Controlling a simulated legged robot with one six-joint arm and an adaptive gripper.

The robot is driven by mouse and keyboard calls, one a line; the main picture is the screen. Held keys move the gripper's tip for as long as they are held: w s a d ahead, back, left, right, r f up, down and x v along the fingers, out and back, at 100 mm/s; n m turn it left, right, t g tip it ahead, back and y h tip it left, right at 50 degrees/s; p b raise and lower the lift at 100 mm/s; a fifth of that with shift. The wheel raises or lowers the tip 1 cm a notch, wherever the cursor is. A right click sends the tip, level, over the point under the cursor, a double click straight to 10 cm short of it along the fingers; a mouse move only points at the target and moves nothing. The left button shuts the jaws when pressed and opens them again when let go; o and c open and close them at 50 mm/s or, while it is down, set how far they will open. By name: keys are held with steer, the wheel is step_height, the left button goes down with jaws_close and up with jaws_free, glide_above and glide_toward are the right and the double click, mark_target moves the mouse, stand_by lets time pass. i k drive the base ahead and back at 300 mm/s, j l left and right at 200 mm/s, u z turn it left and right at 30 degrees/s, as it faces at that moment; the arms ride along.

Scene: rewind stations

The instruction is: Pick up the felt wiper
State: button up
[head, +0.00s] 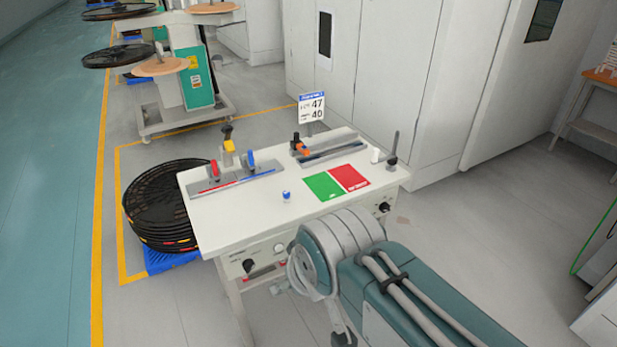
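The white worktable (240,222) carries several small parts, and I cannot tell for sure which is the felt wiper. A small white piece (376,156) stands by a dark post (392,161) at the right end. A small blue and white piece (286,196) sits alone near the middle. A red piece (214,169) and a blue piece (250,160) stand on a grey rail at the left. An orange and black piece (301,146) is by the back rail. My arm reaches in at the lower right, in front of the table; its gripper does not show.
A green mat (323,186) and a red mat (349,178) lie on the table. A sign (311,108) stands behind it. Black reels (165,204) are stacked on a blue pallet at left. White cabinets (380,70) stand behind. Floor at the right is open.

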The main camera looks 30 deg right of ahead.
mark_target(287, 199)
steer(key=i+l, duration=0.95)
steer(key=i, duration=0.15)
